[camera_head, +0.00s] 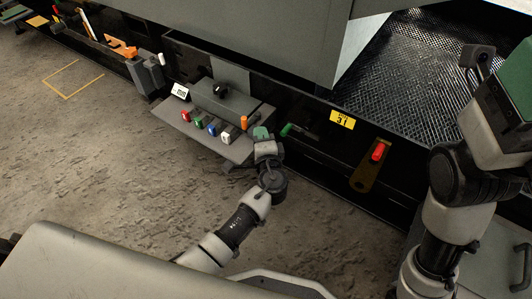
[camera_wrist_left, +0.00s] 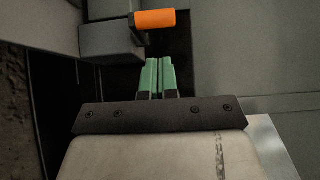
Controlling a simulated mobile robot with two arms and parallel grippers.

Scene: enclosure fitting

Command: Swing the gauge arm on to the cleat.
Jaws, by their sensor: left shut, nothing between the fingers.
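No part is labelled as the gauge arm or the cleat, and I cannot tell for certain which they are. An orange grip (camera_head: 243,122) on a dark lever stands at the right end of the grey ledge; it also shows in the left wrist view (camera_wrist_left: 155,18). A green-handled lever (camera_head: 286,130) is on the dark front panel. A brown plate with a red grip (camera_head: 377,152) is farther right. My left gripper (camera_head: 262,132) is near the orange grip, apart from it; its green fingers (camera_wrist_left: 158,75) are together and empty. My right arm is at the right; its fingertips do not show.
The grey ledge (camera_head: 185,128) carries several coloured knobs and a black knob (camera_head: 220,88). A yellow label (camera_head: 342,120) is on the panel. A mesh-floored bay (camera_head: 410,65) lies at upper right. The floor (camera_head: 90,150) at left is clear.

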